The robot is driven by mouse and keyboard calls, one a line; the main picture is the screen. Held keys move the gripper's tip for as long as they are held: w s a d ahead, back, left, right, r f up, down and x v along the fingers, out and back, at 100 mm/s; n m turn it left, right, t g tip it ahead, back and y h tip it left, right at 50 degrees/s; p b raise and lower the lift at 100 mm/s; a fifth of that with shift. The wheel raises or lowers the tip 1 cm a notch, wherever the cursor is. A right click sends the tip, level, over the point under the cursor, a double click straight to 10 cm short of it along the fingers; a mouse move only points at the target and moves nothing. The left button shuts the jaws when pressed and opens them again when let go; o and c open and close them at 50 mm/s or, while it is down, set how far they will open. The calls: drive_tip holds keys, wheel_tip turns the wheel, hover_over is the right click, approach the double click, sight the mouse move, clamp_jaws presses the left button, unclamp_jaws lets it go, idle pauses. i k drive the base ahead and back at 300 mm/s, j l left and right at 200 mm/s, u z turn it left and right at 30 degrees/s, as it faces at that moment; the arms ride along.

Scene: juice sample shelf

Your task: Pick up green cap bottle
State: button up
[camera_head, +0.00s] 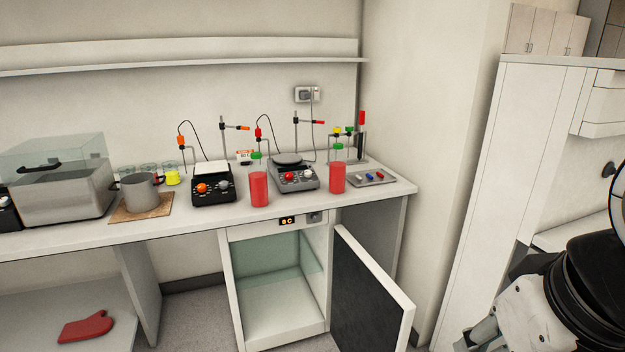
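Two bottles with red contents stand on the white counter (120,234). The left bottle (259,190) is near the front edge, with a green cap (256,155) seen above it. The right bottle (337,179) stands further right, also with a green piece (338,147) above it that looks like its cap. Each bottle's upper part is hard to make out. My gripper (484,335) seems to be the grey jointed part at the lower right, cut by the frame edge. It is far from both bottles; its fingers are not clear.
Two hot plates (213,190) (293,178) with stands sit behind and beside the bottles. A grey tray (371,179) is at right. A pot (140,192) and a lidded bath (62,195) are at left. A small fridge's open door (370,300) juts out below.

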sight(337, 161)
drive_tip(key=z, duration=1.25)
drive_tip(key=i+j, duration=0.15)
drive_tip(key=j, duration=0.35)
drive_tip(key=i+j, duration=0.15)
drive_tip(key=j, duration=0.3)
drive_tip(key=i+j, duration=0.15)
drive_tip(key=j, duration=0.35)
drive_tip(key=i+j, duration=0.15)
drive_tip(key=j, duration=0.3)
drive_tip(key=i+j, duration=0.2)
drive_tip(key=j, duration=0.3)
drive_tip(key=i+j, duration=0.15)
drive_tip(key=j, duration=0.3)
drive_tip(key=i+j, duration=0.15)
drive_tip(key=j, duration=0.35)
drive_tip(key=i+j, duration=0.15)
drive_tip(key=j, duration=0.35)
